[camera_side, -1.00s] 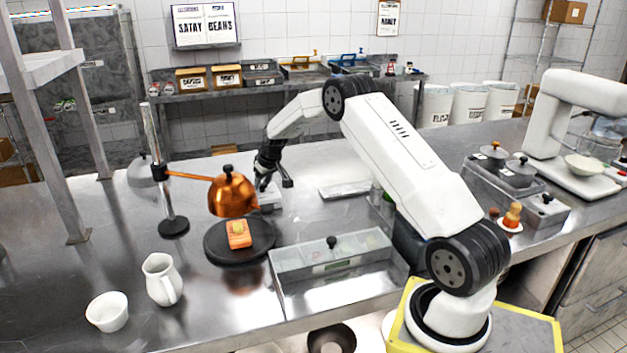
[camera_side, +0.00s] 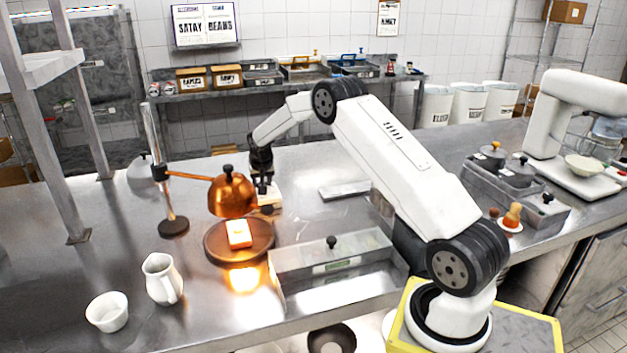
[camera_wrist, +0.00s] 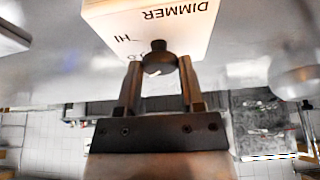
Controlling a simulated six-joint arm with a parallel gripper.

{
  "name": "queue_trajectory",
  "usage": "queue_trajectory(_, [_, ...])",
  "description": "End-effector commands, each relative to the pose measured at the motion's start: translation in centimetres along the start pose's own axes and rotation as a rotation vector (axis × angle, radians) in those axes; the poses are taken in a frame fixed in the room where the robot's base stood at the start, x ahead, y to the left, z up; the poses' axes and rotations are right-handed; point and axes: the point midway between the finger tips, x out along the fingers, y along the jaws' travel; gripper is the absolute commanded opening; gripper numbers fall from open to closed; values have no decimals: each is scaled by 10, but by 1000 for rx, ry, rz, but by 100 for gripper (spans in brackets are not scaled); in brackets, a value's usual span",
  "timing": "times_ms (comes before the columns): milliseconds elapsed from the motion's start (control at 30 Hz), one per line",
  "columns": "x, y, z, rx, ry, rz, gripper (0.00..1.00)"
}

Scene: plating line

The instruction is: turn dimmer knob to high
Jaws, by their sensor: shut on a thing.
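The dimmer box (camera_wrist: 130,22) is pale, with DIMMER and HI printed on its face and another label partly hidden. Its dark round knob (camera_wrist: 158,48) sits between my fingertips in the wrist view. My gripper (camera_wrist: 159,68) is shut on the knob. In the side view, my gripper (camera_side: 264,188) reaches down to the dimmer box (camera_side: 271,198), behind the copper heat lamp. The copper lamp (camera_side: 231,197) hangs from a stand over a round board (camera_side: 216,252) bearing an orange-and-white food piece (camera_side: 239,234). The lamp is lit, with a bright glow on the board and counter.
A white jug (camera_side: 162,279) and a white cup (camera_side: 107,311) stand front left.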

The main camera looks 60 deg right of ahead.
Motion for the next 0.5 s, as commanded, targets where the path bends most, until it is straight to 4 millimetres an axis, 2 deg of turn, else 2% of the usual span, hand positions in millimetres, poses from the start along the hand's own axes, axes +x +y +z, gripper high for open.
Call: queue_trajectory(500, [0, -1, 0, 87, 0, 34, 0])
